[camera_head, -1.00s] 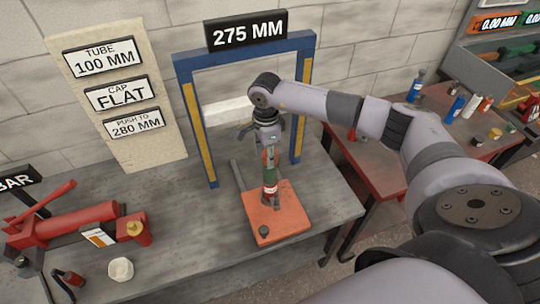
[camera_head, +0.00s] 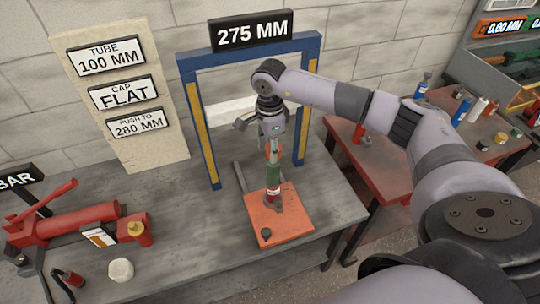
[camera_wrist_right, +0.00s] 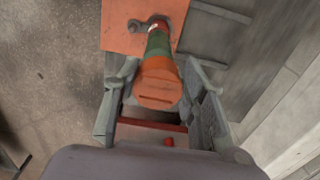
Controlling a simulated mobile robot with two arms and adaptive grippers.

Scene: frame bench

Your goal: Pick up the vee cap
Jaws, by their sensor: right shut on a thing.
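An upright ram (camera_head: 273,175) with a green middle and a red and white band stands on an orange base plate (camera_head: 296,223) on the bench. At its top is an orange cap with a dark slot across its face, which I take for the vee cap; it shows in the right wrist view (camera_wrist_right: 157,84). My right gripper (camera_head: 273,146) points down over the ram, its fingers on either side of the cap and shut on it. I cannot tell whether there is a gap between cap and ram. My left gripper is not in view.
A blue frame (camera_head: 311,110) with a "275 MM" sign stands behind the ram. A red hydraulic pump (camera_head: 75,232) and a whitish lump (camera_head: 120,270) are at left. A sign board (camera_head: 116,90) reads "CAP FLAT". A red side table (camera_head: 385,165) holds small bottles.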

